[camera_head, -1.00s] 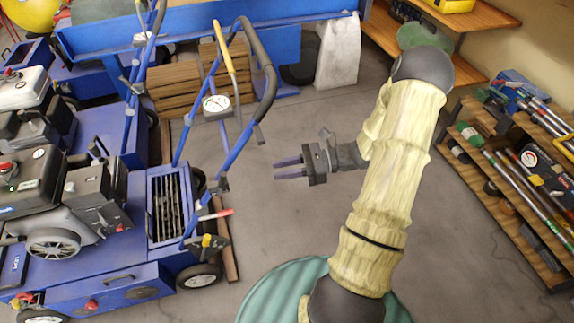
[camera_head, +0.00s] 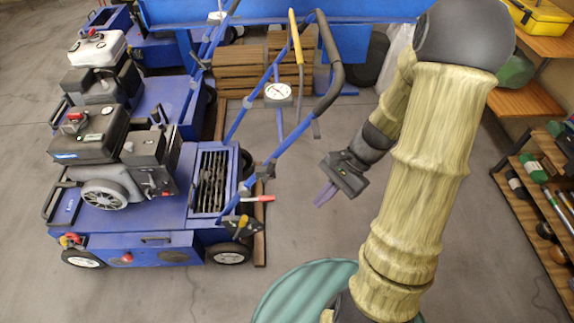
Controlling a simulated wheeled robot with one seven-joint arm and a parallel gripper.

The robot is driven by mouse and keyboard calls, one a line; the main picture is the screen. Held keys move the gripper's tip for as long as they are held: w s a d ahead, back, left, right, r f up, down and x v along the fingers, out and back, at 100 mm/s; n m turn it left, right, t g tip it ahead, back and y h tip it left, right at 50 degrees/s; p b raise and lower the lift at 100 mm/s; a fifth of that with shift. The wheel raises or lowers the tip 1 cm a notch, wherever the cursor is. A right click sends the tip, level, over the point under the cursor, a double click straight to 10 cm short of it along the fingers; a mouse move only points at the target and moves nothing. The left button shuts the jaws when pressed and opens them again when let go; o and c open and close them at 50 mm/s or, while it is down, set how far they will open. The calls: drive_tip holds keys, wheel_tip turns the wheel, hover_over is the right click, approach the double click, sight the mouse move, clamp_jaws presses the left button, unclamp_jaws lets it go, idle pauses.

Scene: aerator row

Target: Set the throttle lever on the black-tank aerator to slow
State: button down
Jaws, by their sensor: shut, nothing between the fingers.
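The near blue aerator (camera_head: 130,215) has a black tank (camera_head: 85,135) on its engine. Its handle frame rises at the right, with a black grip (camera_head: 330,65), a yellow-gripped lever (camera_head: 296,38) and a round white dial (camera_head: 278,91). A red-tipped lever (camera_head: 260,198) sticks out to the right low at the machine's rear. I cannot tell which lever is the throttle, and no slow mark is readable. My gripper (camera_head: 322,198) is shut and empty, right of the handle frame and the red-tipped lever, apart from both. Its fingers point down and left.
Another blue aerator with a whitish tank (camera_head: 95,48) stands behind. Wooden crates (camera_head: 235,72) and a blue bench (camera_head: 290,10) are at the back. Shelves (camera_head: 540,185) with tools line the right. Bare floor lies between the aerator and the shelves.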

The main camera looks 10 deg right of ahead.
wheel_tip(320, 180, up, 7)
drive_tip(key=n+t+h, duration=0.5)
drive_tip(key=n+h, duration=0.2)
drive_tip(key=n, duration=0.4)
drive_tip(key=shift+a+f+n, duration=0.15)
drive_tip(key=shift+a+n, duration=0.15)
drive_tip(key=shift+a, duration=0.15)
drive_tip(key=shift+a, duration=0.15)
